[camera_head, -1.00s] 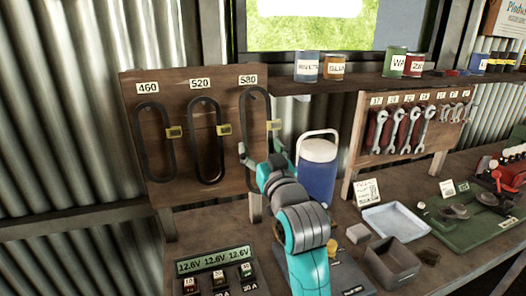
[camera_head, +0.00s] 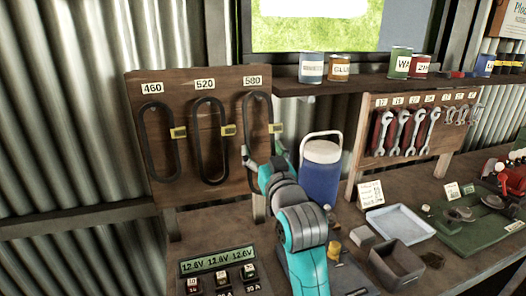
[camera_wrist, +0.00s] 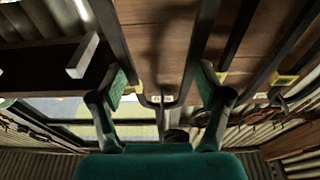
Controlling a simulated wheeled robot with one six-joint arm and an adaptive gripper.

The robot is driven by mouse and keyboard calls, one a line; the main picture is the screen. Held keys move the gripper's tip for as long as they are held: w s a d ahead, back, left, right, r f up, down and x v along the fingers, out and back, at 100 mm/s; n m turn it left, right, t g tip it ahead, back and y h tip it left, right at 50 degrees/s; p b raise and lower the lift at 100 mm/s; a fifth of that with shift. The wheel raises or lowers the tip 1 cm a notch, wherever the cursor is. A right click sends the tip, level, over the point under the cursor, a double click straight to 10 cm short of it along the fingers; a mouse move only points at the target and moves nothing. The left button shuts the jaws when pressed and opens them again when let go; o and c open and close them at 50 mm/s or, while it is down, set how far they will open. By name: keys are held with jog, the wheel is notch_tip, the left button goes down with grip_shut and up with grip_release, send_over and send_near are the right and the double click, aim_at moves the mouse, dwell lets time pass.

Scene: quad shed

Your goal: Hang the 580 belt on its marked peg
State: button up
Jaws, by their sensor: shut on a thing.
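The 580 belt (camera_head: 258,94), a long black loop, stands upright against the pegboard (camera_head: 225,150) under the 580 label (camera_head: 253,81). A yellow tag (camera_head: 275,128) is at its right side. In the wrist view, my gripper's green fingers (camera_wrist: 163,75) press on the two dark strands of the belt (camera_wrist: 112,40) from outside. The peg is too small or hidden, so I cannot tell whether the loop is around it. The belts under 460 (camera_head: 147,140) and 520 (camera_head: 197,140) hang to the left.
A blue jug (camera_head: 320,175) stands close to the right of my gripper. A shelf with cans (camera_head: 311,66) runs above right. A wrench rack (camera_head: 350,150), a pale tray (camera_head: 400,222) and a grey bin (camera_head: 397,262) are right. A battery meter (camera_head: 217,268) is front left.

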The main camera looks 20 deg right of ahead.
jog(key=o, duration=1.2)
jog(key=shift+c, duration=0.2)
jog(key=shift+s, duration=0.1)
jog(key=s+f, duration=0.2)
jog(key=s, duration=1)
jog(key=s+f+g, duration=0.1)
jog(key=s+f, duration=0.4)
jog(key=f, duration=0.3)
jog(key=s+f, duration=0.5)
jog(key=f, duration=0.3)
jog(key=s+f+g, duration=0.1)
jog(key=s+f, duration=0.4)
jog(key=f, duration=0.3)
jog(key=shift+f+g, duration=0.3)
jog(key=s+f+g, duration=0.1)
jog(key=s+f, duration=0.3)
jog(key=s, duration=0.9)
jog(key=s+f+g, duration=0.1)
jog(key=s+f, duration=0.3)
jog(key=s, duration=1)
jog(key=shift+s+g, duration=0.15)
jog(key=shift+g, duration=0.25)
